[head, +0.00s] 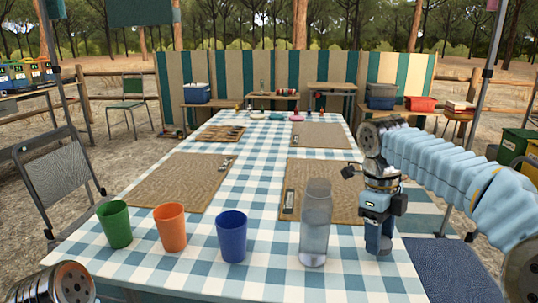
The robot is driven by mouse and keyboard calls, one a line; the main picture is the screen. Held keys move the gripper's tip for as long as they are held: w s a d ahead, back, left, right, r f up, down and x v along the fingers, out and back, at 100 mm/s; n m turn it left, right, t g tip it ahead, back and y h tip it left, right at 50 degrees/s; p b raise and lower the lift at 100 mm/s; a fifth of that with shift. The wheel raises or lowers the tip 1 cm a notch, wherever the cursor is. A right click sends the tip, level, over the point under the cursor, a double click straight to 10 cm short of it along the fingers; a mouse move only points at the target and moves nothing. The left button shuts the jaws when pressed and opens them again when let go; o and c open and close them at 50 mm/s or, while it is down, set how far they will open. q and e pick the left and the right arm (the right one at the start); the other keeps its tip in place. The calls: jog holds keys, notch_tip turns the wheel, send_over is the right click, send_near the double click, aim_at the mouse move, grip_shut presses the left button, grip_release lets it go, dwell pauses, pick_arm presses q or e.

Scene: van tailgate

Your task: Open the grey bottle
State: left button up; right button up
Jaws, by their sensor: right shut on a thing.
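The grey bottle (315,225) stands upright on the checked tablecloth near the front right. It looks translucent, with a greyer upper part; I cannot tell if a cap is on it. My right gripper (379,222) points down just to the right of the bottle, apart from it, near the table's right edge. It is shut on a blue cylindrical thing (378,240), which is partly hidden by the gripper. My left gripper is not in view; only part of my left arm shows at the bottom left.
Green (115,224), orange (170,228) and blue (232,236) cups stand left of the bottle. A woven placemat (325,175) lies behind it, with others farther back. Folding chairs flank the table. The cloth between the blue cup and bottle is clear.

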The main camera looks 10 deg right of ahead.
jog(key=o, duration=1.2)
jog(key=shift+c, duration=0.2)
